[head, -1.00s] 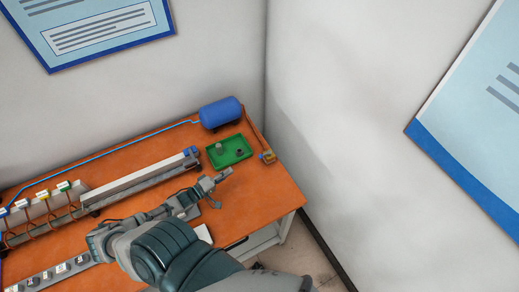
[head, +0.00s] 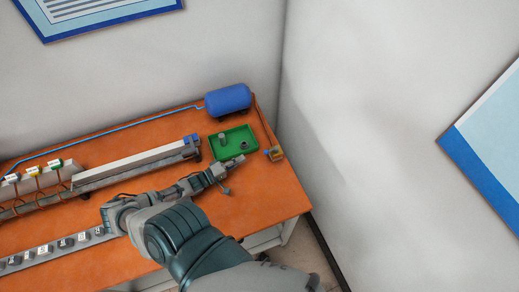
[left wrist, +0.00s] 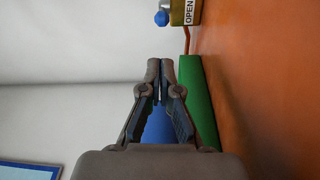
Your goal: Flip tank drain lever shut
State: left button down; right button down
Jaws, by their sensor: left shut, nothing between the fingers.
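The drain valve (head: 277,154) is a small brass-coloured block with a blue lever end (head: 267,152), on the orange table right of the green tray. In the left wrist view the valve block (left wrist: 180,12) is at the top edge, with a blue knob (left wrist: 161,18) at its left and a label reading "OPEN". The blue tank (head: 229,99) stands behind the tray. My left gripper (head: 241,160) is shut and empty at the tray's front edge, left of the valve and apart from it. Its fingertips (left wrist: 160,66) also show in the left wrist view. My right gripper is out of view.
The green tray (head: 214,150) holds small grey pieces. A pipe (head: 263,120) runs from the tank to the valve. A long grey rail (head: 135,165) lies to the left. The table's right part (head: 285,190) is clear. White walls stand behind and to the right.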

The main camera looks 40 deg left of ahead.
aim_at(271, 150)
pick_arm(q)
jog(key=x, duration=1)
jog(key=shift+f, duration=0.1)
jog(key=shift+d, duration=0.15)
